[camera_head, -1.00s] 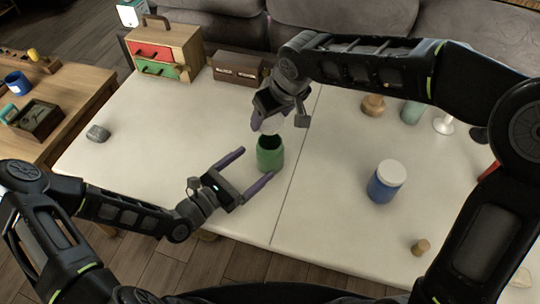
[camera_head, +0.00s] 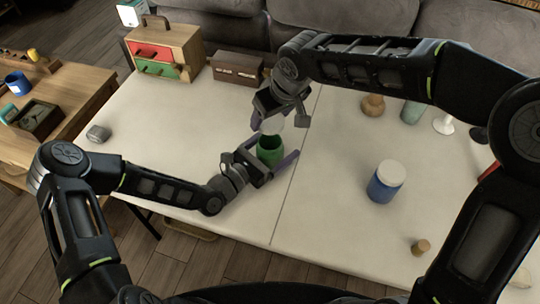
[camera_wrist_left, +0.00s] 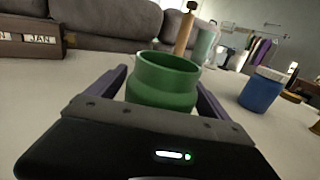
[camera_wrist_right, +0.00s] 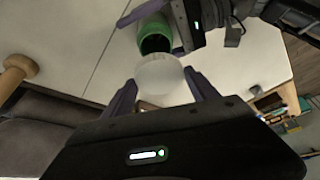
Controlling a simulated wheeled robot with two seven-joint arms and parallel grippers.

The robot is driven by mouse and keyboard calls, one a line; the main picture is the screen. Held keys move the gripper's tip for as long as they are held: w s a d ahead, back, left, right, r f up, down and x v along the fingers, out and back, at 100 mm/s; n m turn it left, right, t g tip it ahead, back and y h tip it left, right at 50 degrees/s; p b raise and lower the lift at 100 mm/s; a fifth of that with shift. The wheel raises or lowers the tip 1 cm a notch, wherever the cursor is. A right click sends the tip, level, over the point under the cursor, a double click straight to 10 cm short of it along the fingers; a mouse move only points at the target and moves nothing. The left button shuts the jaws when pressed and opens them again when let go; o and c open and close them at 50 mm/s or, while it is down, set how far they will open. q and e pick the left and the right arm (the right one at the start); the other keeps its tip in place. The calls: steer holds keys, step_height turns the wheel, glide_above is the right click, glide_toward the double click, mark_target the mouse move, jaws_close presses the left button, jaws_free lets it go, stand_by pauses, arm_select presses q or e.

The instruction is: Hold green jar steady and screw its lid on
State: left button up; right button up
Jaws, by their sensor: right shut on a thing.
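The open green jar (camera_head: 270,150) stands upright on the white table, its dark mouth facing up. My left gripper (camera_head: 276,147) is open, with one finger on each side of the jar. In the left wrist view the jar (camera_wrist_left: 163,82) sits between the fingers, with narrow gaps visible beside it. My right gripper (camera_head: 270,122) is above the jar, shut on the pale white lid (camera_wrist_right: 160,76). The lid also shows in the head view (camera_head: 272,126), just above the jar's mouth and apart from it. The jar's lower part is hidden by my left gripper.
A blue jar with a white lid (camera_head: 385,182) stands to the right, a small cork (camera_head: 420,246) nearer the front. A brown box (camera_head: 238,68) and a small drawer chest (camera_head: 165,50) stand at the back left. A grey lump (camera_head: 98,133) lies at the left edge.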

arm_select(q)
jaws_close()
stand_by(0.8)
